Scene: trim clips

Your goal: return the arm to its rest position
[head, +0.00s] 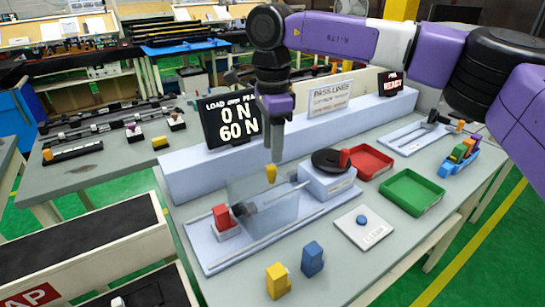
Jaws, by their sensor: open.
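My purple arm (337,36) reaches in from the right, above the back of the grey bench. My gripper (272,158) points straight down in the middle of the head view. It hangs over the test fixture (263,208), just above a small yellow piece (271,174). I cannot tell whether the fingertips touch this piece. The gap between the fingers is hard to see at this size.
A display (232,118) reads 0 N and 60 N. A red tray (371,160), a green tray (412,192) and a white pad with a blue button (361,219) are to the right. Yellow (277,281) and blue (312,259) blocks stand in front. A red block (222,217) is left.

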